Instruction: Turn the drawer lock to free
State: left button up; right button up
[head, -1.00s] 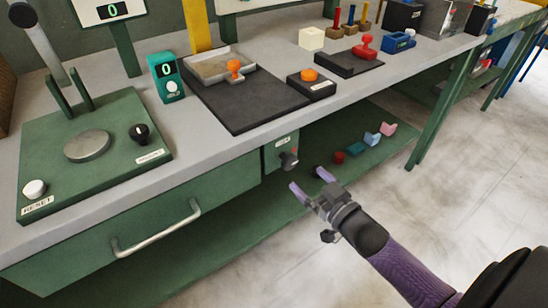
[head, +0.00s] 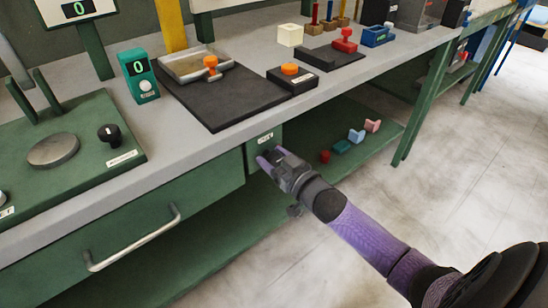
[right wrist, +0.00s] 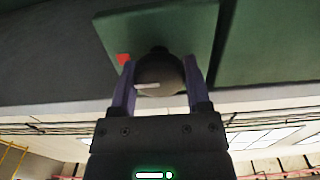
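The drawer lock is a dark round knob (right wrist: 160,72) with a pale pointer line, on a green plate (right wrist: 110,35) that bears a red mark. In the head view the plate (head: 252,156) sits under the bench edge, right of the drawer (head: 200,195), and my gripper hides the knob. My right gripper (head: 271,155) is at the plate. In the right wrist view its two purple fingers (right wrist: 158,85) stand apart on either side of the knob; firm contact is not clear. The pointer line lies roughly level, toward the left finger. My left gripper is out of view.
The bench top (head: 180,130) overhangs the lock. The drawer handle (head: 135,240) sticks out to the left. A lower shelf (head: 385,120) holds several small coloured pieces. The floor (head: 440,150) on the right is clear.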

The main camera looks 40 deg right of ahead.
jog(key=c, duration=0.4)
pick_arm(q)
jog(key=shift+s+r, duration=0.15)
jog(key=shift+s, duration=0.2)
pick_arm(e)
jog(key=shift+c, duration=0.2)
